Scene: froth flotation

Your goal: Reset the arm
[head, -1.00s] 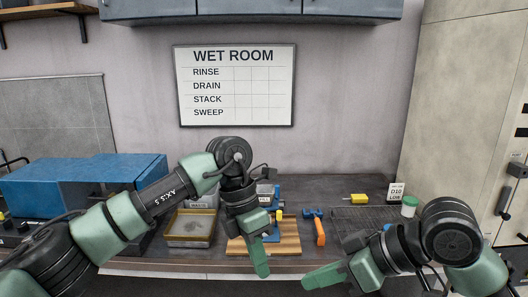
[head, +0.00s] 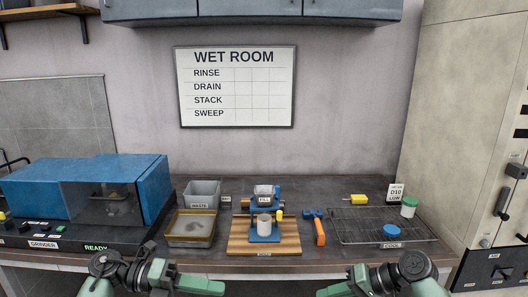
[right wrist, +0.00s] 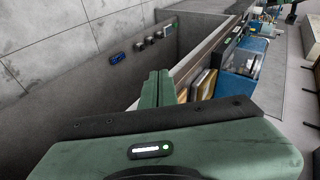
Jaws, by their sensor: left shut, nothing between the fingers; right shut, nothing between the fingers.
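My left gripper (head: 201,285) is low in the head view, in front of the bench's front edge, shut and empty, its green fingers pointing right. My right gripper (head: 335,291) is at the bottom right of centre, its green fingers pointing left. It also shows in the right wrist view (right wrist: 157,88), with its fingers together and nothing between them. Both grippers are apart from the things on the bench.
On the bench stand a blue grinder (head: 85,182), a grey waste bin (head: 202,192), a tan tray (head: 191,228), a blue stand (head: 265,236) holding a cup on a wooden board (head: 236,247), an orange-handled hammer (head: 320,232) and a wire rack (head: 350,228).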

